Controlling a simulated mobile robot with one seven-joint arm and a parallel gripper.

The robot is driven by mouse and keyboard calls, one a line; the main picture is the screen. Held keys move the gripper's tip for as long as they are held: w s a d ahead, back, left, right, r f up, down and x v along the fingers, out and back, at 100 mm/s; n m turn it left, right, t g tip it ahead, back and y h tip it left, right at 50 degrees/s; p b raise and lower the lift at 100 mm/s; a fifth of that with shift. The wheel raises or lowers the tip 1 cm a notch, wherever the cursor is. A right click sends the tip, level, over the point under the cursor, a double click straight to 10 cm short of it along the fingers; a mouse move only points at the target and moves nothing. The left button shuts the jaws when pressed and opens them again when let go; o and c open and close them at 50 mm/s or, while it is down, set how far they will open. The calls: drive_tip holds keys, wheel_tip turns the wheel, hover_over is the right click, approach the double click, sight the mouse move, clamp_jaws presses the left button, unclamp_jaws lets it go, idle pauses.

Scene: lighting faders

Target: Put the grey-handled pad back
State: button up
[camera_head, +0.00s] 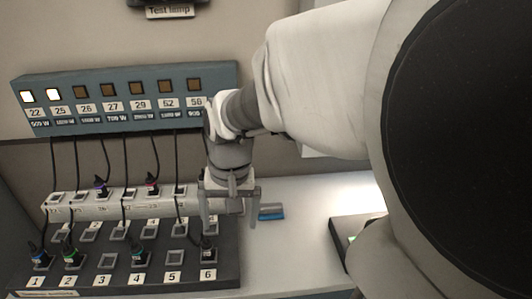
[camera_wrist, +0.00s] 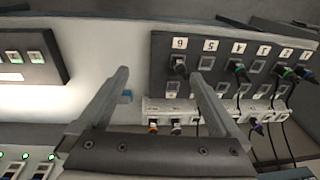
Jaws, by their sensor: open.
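A small blue block (camera_head: 271,212) lies on the pale worktop just right of my gripper; it may be the pad, but I cannot make out a grey handle. In the wrist view the open fingers (camera_wrist: 158,75) spread over bare worktop and the panel's edge.
Black cables hang from the blue-grey lamp panel (camera_head: 120,94), where buttons 22 and 25 are lit. Several plugs sit in the numbered panel and the white socket strip (camera_head: 70,205). A dark box (camera_head: 350,232) stands at right. The worktop between (camera_head: 300,240) is clear.

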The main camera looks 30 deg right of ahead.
drive_tip(key=s+a+r+n+t, duration=0.3)
drive_tip(key=s+r+n+t, duration=0.1)
drive_tip(key=s+r, duration=0.3)
drive_tip(key=shift+s+n, duration=0.55)
drive_tip(key=shift+n, duration=0.15)
